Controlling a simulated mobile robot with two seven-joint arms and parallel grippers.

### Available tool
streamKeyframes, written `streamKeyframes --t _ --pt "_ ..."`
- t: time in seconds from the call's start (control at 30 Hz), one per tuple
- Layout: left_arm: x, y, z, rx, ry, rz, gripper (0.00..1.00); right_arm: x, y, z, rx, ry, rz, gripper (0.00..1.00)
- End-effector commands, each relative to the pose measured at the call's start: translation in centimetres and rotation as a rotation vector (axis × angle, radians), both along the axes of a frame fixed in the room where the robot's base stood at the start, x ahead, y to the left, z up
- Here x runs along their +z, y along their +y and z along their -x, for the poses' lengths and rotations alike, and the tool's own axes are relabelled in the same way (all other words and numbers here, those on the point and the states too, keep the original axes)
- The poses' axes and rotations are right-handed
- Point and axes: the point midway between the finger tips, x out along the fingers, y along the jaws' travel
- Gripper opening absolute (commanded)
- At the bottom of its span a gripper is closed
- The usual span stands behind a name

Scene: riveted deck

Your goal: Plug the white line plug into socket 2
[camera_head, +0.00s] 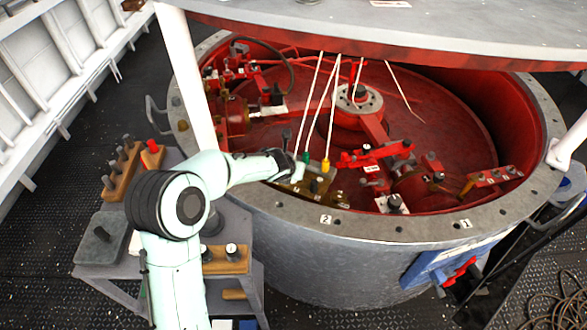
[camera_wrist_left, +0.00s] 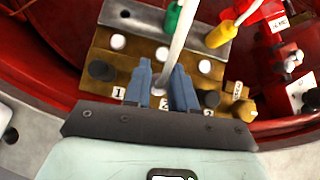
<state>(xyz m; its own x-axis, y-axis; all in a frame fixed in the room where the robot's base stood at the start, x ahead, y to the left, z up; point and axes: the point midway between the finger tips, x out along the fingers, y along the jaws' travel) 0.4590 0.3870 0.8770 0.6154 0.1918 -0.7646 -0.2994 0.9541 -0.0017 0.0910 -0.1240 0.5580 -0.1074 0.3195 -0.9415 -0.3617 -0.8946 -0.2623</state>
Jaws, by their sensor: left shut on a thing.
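My left gripper (camera_wrist_left: 163,88) is shut on the white line plug (camera_wrist_left: 177,48), a pale shaft running up out of the picture from between its blue fingers. The gripper (camera_head: 291,168) reaches over the tank rim in the head view. The plug's lower end is over the middle of the brown socket block (camera_wrist_left: 93,44), by the middle label, which is partly covered. I cannot tell whether it is seated. Labels on either side mark the neighbouring places, with black caps (camera_wrist_left: 102,70) by them.
Thin white lines (camera_head: 318,95) hang from above to the plugs. The red tank (camera_head: 450,115) holds valves and pipework around the block. Its grey rim (camera_head: 400,229) lies in front. A grey side table (camera_head: 235,220) with knobbed blocks stands at left.

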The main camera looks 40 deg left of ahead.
Motion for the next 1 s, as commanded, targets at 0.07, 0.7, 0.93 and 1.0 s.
streamKeyframes --t 0.07,0.7,0.93,1.0 --pt "-0.16 -0.01 -0.01 0.0 0.0 0.0 0.0 -0.14 0.0 0.04 0.0 0.001 0.0 0.48" --pt "-0.31 -0.01 -0.01 0.0 0.0 0.0 0.0 -0.21 0.0 0.07 0.0 0.001 0.0 0.48" --pt "-0.76 -0.01 0.0 0.0 0.0 0.0 0.0 -0.43 0.0 0.13 0.0 0.001 0.001 0.48" --pt "-0.68 -0.01 -0.02 0.001 0.0 0.001 0.48 -0.38 0.0 0.12 0.0 0.001 0.0 0.48"
